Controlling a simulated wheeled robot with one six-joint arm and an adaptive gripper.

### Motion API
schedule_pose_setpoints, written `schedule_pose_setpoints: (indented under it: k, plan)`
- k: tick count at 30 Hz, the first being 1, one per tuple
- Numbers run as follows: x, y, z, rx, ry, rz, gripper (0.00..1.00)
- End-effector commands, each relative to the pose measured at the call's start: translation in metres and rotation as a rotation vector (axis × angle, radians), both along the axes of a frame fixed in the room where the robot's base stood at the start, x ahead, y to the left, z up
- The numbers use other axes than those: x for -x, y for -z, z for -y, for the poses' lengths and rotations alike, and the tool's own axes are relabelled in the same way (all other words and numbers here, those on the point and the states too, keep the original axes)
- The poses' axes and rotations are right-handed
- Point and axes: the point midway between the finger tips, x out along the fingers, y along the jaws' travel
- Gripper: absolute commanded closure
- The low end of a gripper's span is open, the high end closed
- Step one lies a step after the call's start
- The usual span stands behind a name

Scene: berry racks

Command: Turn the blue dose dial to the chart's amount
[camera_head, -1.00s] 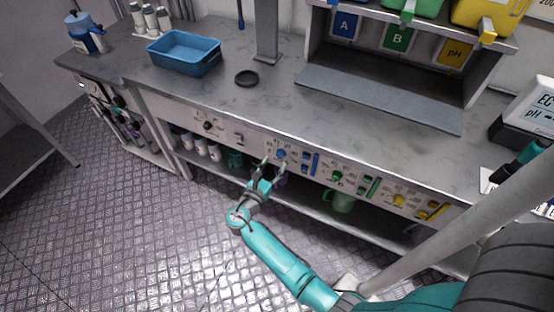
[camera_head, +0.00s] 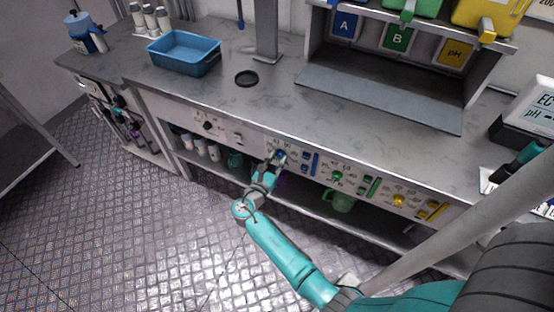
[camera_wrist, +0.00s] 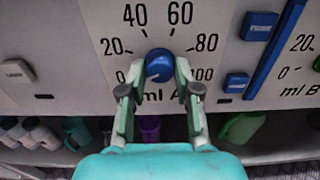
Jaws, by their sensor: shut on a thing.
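The blue dose dial (camera_wrist: 159,63) is a round knob on the bench's front panel, with a printed scale from 0 to 100 and "ml A" below. My gripper (camera_wrist: 158,80) is shut on the dial, one finger on each side of it in the wrist view. A pale mark on the dial points to the lower left, near the 0. In the head view, my gripper (camera_head: 277,160) is at the panel and the dial is mostly hidden by it. I cannot make out a dose chart in either view.
A blue slider (camera_wrist: 273,45) and blue buttons (camera_wrist: 259,26) sit right of the dial. A green dial (camera_head: 337,176) and a yellow dial (camera_head: 398,200) are farther right. A blue tray (camera_head: 184,66) stands on the bench. Bottles and a green jug (camera_head: 342,203) stand below.

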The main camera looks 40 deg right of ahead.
Motion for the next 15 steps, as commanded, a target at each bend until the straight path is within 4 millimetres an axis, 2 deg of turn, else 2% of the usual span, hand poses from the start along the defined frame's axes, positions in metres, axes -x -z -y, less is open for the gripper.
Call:
schedule_pose_setpoints:
  k: [8, 15]
  plan:
    - [-0.0002, -0.0001, 0.0002, -0.023, 0.000, 0.062, 1.00]
    - [-0.0002, -0.0001, 0.0002, -0.079, 0.000, 0.218, 1.00]
